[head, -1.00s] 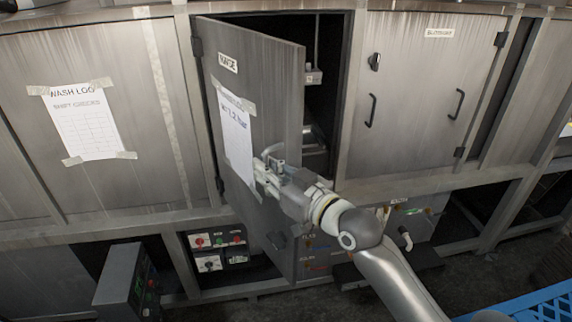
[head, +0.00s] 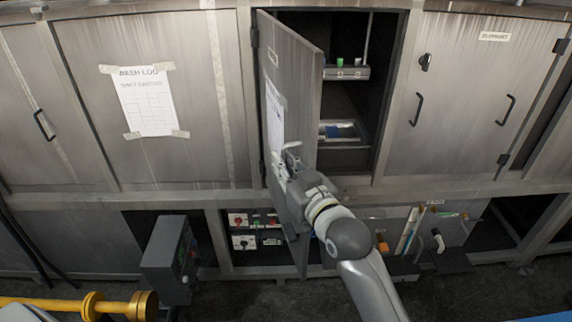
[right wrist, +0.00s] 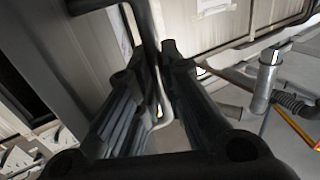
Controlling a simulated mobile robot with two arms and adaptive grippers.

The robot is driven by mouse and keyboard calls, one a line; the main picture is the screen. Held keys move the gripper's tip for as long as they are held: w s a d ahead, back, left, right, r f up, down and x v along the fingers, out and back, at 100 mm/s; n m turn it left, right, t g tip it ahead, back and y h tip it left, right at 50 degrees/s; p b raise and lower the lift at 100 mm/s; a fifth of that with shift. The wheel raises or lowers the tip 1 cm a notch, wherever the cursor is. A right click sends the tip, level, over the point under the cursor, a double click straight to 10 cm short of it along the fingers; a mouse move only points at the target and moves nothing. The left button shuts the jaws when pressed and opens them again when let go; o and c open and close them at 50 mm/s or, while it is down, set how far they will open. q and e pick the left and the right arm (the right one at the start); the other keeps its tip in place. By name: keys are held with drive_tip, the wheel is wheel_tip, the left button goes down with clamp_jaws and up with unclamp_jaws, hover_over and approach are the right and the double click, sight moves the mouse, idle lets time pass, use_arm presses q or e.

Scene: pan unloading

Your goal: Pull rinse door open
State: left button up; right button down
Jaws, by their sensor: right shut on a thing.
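The rinse door (head: 301,105) is a grey metal door hinged on its left side. It stands well open, seen at a steep angle, with a taped paper on its outer face. My right gripper (head: 284,172) is at the door's outer face, shut on the door handle (head: 292,146). In the right wrist view the bent handle bar (right wrist: 164,115) runs between the two fingers (right wrist: 158,90). The fingers and wrist hide part of the handle. My left gripper is out of view.
The open compartment shows a shelf (head: 345,73) with small green items and a lower tray (head: 340,131). A closed cabinet door (head: 455,90) is to the right. A control box (head: 170,260) stands at lower left, near a yellow pipe (head: 60,304).

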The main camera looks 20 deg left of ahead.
drive_tip(key=c, duration=1.8)
unclamp_jaws()
drive_tip(key=shift+a+r, duration=0.1)
drive_tip(key=shift+r, duration=0.05)
drive_tip(key=shift+a, duration=0.1)
drive_tip(key=v, duration=1.2)
